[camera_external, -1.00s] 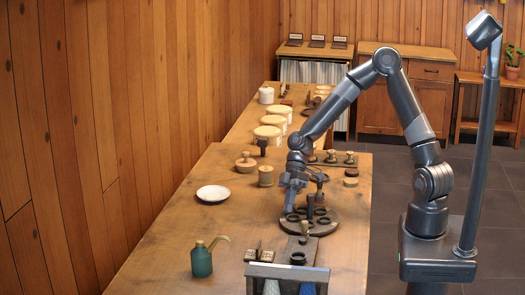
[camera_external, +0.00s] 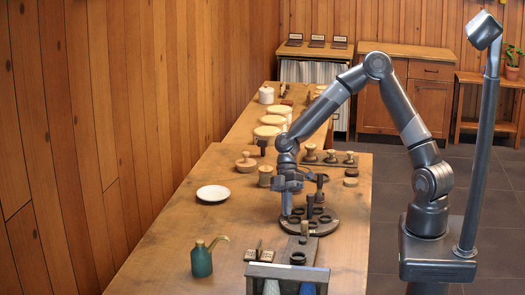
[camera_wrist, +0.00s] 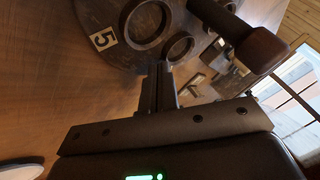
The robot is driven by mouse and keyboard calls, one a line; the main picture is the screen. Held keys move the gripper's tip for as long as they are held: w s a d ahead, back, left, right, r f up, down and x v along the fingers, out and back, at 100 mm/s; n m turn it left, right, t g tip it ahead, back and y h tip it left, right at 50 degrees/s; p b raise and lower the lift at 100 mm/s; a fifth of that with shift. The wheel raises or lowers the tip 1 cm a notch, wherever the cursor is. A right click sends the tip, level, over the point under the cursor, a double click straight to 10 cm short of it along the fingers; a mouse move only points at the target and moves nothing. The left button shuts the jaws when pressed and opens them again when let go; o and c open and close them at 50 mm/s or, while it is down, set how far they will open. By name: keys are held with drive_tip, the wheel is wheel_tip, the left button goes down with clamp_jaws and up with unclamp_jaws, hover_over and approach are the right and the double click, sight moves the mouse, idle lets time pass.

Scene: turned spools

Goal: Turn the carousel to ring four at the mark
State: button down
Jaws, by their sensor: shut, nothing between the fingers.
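The carousel (camera_external: 327,230) is a dark round disc on the bench, with several dark rings on top. In the wrist view the carousel (camera_wrist: 90,40) fills the top, with a pale tag (camera_wrist: 103,39) reading "5" beside one ring (camera_wrist: 148,22). A second ring (camera_wrist: 178,48) lies to its right. A dark upright handle with a brown end (camera_wrist: 262,50) rises from the disc; it also shows in the external view (camera_external: 320,184). My gripper (camera_wrist: 159,72) is shut and empty, its tips low at the disc's edge. I cannot tell if they touch. The mark is not readable.
A white plate (camera_external: 213,193) lies left of the carousel, with wooden spools (camera_external: 246,164) behind it. A green oil can (camera_external: 201,262) stands at the front. A small stand (camera_external: 299,256) sits just before the disc. The bench between plate and can is clear.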

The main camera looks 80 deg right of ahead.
sight(292, 226)
drive_tip(key=a+n+g, duration=0.1)
drive_tip(key=a+n, duration=0.1)
drive_tip(key=shift+n+g+h, duration=0.3)
drive_tip(key=shift+n+g, duration=0.1)
drive_tip(key=a+n, duration=0.1)
drive_tip(key=n+g+h, duration=0.1)
drive_tip(key=shift+s+a+n+g, duration=0.3)
drive_tip(key=shift+a+n, duration=0.1)
drive_tip(key=shift+s+a+n+g+h, duration=0.45)
drive_tip(key=shift+a+n+g+h, duration=0.2)
drive_tip(key=shift+n, duration=0.55)
drive_tip(key=shift+s+a+n+g+h, duration=0.25)
drive_tip(key=shift+s+a+n+h, duration=0.1)
drive_tip(key=shift+n, duration=0.4)
drive_tip(key=shift+s+a+n+g+h, duration=0.2)
drive_tip(key=shift+s+a+n+h, duration=0.1)
drive_tip(key=shift+n, duration=0.45)
drive_tip(key=shift+r, duration=0.1)
